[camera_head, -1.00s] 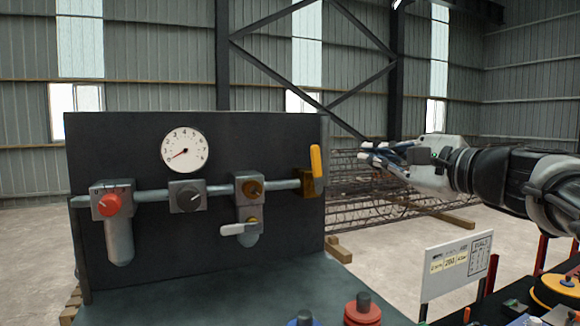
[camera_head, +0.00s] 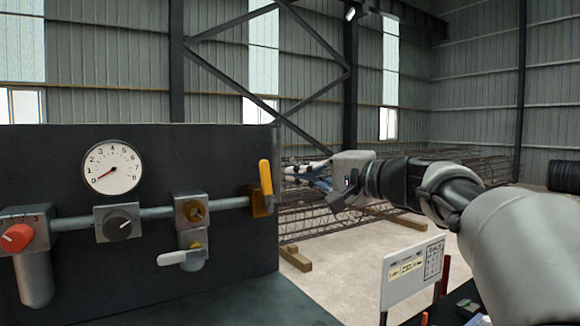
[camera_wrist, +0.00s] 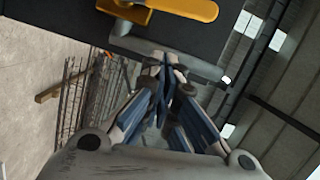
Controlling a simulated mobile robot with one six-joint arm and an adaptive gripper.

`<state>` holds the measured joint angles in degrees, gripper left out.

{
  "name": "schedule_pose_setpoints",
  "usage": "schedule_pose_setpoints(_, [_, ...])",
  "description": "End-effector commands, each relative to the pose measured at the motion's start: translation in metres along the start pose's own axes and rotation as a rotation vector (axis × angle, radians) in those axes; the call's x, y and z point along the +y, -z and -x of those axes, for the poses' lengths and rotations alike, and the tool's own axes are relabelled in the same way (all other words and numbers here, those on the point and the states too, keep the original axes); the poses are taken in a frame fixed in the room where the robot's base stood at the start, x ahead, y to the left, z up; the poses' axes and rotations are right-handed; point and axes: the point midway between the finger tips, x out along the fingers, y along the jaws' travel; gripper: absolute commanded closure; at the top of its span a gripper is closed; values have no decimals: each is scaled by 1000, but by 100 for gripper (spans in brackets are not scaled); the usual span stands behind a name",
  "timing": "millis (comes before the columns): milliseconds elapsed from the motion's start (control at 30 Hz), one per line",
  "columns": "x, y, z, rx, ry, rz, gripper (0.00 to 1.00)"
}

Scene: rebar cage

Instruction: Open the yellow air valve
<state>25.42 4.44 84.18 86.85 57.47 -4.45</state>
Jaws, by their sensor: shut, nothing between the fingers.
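The yellow valve handle (camera_head: 266,178) stands upright on its brass body (camera_head: 260,203) at the right end of the pipe on the dark panel. In the wrist view the handle (camera_wrist: 188,7) lies across the top edge, with part of it cut off. My gripper (camera_head: 288,172) is just right of the handle in the head view, its fingers pointing left towards it. In the wrist view my gripper (camera_wrist: 165,68) has its blue-grey fingers together and empty, below the handle in the picture and apart from it.
The panel (camera_head: 120,270) also carries a gauge (camera_head: 113,167) with its needle near zero, a red knob (camera_head: 16,237), a black knob (camera_head: 118,223) and a grey lever (camera_head: 180,257). A white sign (camera_head: 412,272) stands at lower right. Rebar cages lie behind.

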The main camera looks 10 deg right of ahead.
Motion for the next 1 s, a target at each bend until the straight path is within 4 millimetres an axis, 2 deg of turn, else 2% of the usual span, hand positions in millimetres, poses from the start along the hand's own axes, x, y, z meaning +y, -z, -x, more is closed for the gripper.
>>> schedule_pose_setpoints(67, [-2,-15,-2,-2,2,0,100])
schedule_pose_setpoints(233, [-1,-27,-5,-1,2,2,100])
schedule_pose_setpoints(1000, [-3,-33,-6,2,-12,56,100])
